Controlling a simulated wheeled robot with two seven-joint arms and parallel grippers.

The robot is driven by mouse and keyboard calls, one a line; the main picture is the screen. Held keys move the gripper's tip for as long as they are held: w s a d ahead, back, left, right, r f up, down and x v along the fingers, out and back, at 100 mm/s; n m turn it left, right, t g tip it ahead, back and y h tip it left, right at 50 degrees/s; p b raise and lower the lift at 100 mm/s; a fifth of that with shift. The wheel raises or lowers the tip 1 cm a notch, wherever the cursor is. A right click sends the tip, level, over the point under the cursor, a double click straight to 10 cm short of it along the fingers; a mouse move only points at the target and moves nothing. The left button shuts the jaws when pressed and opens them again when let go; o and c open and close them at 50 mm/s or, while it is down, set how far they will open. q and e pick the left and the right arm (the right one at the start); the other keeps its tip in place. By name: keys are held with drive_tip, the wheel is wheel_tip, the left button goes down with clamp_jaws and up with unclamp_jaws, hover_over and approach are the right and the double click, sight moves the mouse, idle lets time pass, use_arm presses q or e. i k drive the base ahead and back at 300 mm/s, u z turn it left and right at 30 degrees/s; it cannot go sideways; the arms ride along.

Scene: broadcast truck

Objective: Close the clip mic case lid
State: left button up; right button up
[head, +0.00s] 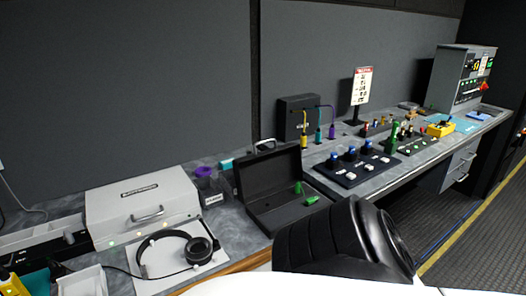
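The clip mic case is the dark open case on the counter near the middle of the head view. Its lid (262,176) stands up at the back, tilted, with a handle at its top edge. The case's base (285,217) lies flat in front of the lid. A green clip (299,187) shows upright at the base's far right, and another green piece (312,200) lies close to it. A black rounded part hides some of the near right side of the base. Neither of my grippers is in view.
Left of the case are headphones (178,249), a white box (143,203) and a purple-topped item (204,172). To its right lies a black panel with blue knobs (352,169). Behind stands a dark box with colored cables (297,117). A grey wall backs the counter.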

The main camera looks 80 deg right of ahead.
sight(260, 175)
drive_tip(key=z, duration=2)
drive_tip(key=i, duration=0.2)
drive_tip(key=u, duration=2.2)
drive_tip(key=k, duration=1.15)
drive_tip(key=z, duration=1)
